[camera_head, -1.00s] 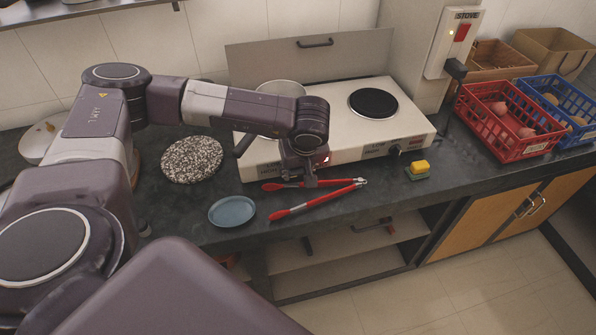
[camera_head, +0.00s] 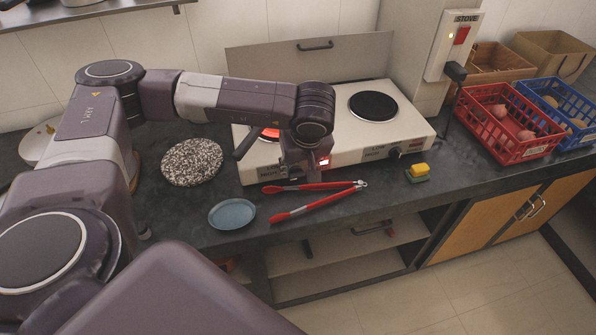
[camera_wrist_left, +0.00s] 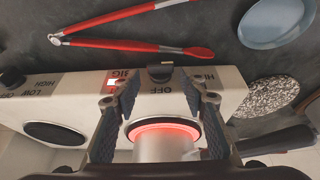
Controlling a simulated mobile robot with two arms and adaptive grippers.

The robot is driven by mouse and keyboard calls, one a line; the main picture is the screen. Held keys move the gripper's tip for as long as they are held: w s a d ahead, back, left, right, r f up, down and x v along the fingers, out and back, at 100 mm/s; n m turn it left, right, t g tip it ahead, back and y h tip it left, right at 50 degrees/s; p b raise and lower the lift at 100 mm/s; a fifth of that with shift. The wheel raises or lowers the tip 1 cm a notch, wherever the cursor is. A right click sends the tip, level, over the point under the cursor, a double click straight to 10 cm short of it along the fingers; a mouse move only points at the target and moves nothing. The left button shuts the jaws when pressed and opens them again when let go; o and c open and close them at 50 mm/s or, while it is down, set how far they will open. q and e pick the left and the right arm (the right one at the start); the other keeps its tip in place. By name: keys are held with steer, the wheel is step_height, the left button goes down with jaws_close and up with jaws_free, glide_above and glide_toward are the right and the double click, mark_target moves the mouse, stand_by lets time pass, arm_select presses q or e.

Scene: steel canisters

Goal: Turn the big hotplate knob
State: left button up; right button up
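The white two-plate hotplate (camera_head: 345,148) stands on the dark counter. Its big knob (camera_wrist_left: 160,73) shows in the wrist view in front of the OFF label; my arm hides it in the head view. My left gripper (camera_wrist_left: 160,101) is open, its two fingers apart on either side of the knob's line, with no clear contact. In the head view the left gripper (camera_head: 304,166) hangs at the hotplate's front left. The big plate (camera_wrist_left: 165,126) glows red under a silver pot (camera_wrist_left: 165,150). A red indicator light (camera_wrist_left: 114,86) is lit beside the BIG label. My right gripper is out of view.
Red tongs (camera_head: 315,200) lie just in front of the hotplate. A blue plate (camera_head: 232,214), a speckled round board (camera_head: 192,162) and a yellow-green sponge (camera_head: 418,172) are nearby. The small plate (camera_head: 373,106) is dark. Red (camera_head: 520,153) and blue crates (camera_head: 574,140) stand right.

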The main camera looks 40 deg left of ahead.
arm_select(q)
steer(key=v, duration=0.7)
stand_by(0.3)
